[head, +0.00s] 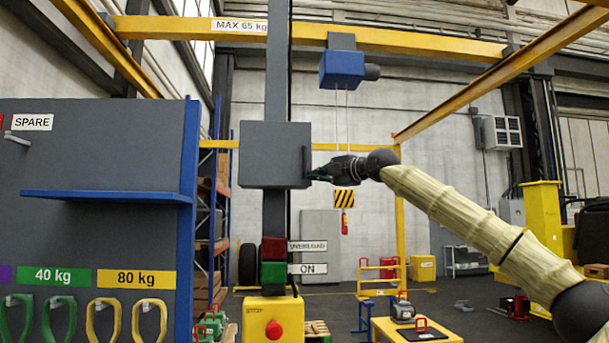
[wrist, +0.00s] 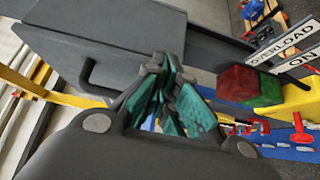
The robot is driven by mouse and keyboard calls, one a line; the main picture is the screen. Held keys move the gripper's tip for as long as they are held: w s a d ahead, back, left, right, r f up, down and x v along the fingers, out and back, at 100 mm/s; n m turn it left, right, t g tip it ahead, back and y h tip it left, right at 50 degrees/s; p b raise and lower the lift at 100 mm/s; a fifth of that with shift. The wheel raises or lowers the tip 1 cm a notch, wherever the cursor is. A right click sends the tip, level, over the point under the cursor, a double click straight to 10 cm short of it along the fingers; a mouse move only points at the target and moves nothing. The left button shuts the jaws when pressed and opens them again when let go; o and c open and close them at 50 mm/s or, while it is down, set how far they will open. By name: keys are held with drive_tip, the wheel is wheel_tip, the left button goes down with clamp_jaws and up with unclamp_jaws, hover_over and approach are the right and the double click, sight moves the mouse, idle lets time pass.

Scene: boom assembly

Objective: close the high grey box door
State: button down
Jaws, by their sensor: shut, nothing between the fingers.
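The high grey box (head: 262,155) is fixed to a dark upright post. Its door faces me in the head view, with a dark handle (head: 305,162) at the right edge. I see no clear gap around the door, but cannot tell whether it is fully closed. My gripper (head: 318,174) is at the door's right edge, beside the lower part of the handle. In the wrist view the gripper (wrist: 163,78) has its green-padded fingers together and empty, close to the grey box (wrist: 120,38). The handle (wrist: 90,75) lies left of the fingers. Contact cannot be made out.
Below the box are red and green lamps (head: 273,260) with OVERLOAD and ON signs, above a yellow pedestal (head: 272,318) with a red button. A grey panel with a blue shelf (head: 110,196) stands left.

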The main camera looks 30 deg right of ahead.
idle(0.6)
drive_tip(key=s+d+b, duration=0.6)
drive_tip(key=s, duration=0.3)
drive_tip(key=shift+s+d, duration=0.3)
drive_tip(key=shift+s, duration=0.05)
